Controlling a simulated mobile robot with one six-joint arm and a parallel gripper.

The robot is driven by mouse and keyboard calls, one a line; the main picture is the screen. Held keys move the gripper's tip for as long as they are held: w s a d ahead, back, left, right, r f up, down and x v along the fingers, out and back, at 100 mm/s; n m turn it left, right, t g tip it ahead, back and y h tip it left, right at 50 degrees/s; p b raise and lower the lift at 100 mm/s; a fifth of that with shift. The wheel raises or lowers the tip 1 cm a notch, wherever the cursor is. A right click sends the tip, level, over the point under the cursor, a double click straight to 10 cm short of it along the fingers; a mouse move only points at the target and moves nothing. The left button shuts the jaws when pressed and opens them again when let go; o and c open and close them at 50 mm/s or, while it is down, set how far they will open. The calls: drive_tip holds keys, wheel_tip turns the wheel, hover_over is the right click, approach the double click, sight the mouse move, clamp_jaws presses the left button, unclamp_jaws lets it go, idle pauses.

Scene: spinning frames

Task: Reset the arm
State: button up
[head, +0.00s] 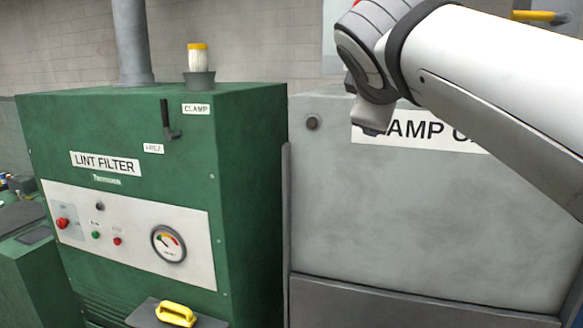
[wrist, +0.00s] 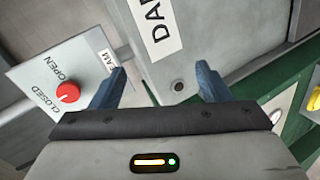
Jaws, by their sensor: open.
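In the wrist view my gripper (wrist: 160,70) is open, its two blue fingers spread apart with nothing between them. Beyond the fingers is a grey cabinet face with a dark round button or bolt and part of a white sign (wrist: 160,30). In the head view my white arm (head: 490,80) reaches in from the right and crosses in front of the grey cabinet (head: 400,220), covering part of its sign, which reads "AMP C". My gripper's fingers cannot be made out there.
A green lint filter machine (head: 120,240) with a gauge (head: 168,244) and a yellow handle (head: 176,313) stands at left. A clamp with a yellow top (head: 198,58) sits on it. In the wrist view a red knob (wrist: 68,92) is on a panel marked OPEN and CLOSED.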

drive_tip(key=s+f+m+g+y, duration=0.1)
drive_tip(key=s+f+m+g, duration=0.2)
drive_tip(key=f, duration=1)
drive_tip(key=s+d+f+m+g+y+b, duration=0.1)
drive_tip(key=s+f+m+g, duration=0.2)
drive_tip(key=f, duration=1.1)
drive_tip(key=s+f+m+g+y, duration=0.2)
drive_tip(key=s+f+m, duration=0.3)
drive_tip(key=s+f, duration=0.4)
wheel_tip(320, 180, down, 5)
drive_tip(key=shift+s+d+r+m+g, duration=0.25)
drive_tip(key=shift+m+g, duration=0.15)
drive_tip(key=shift+g, duration=0.5)
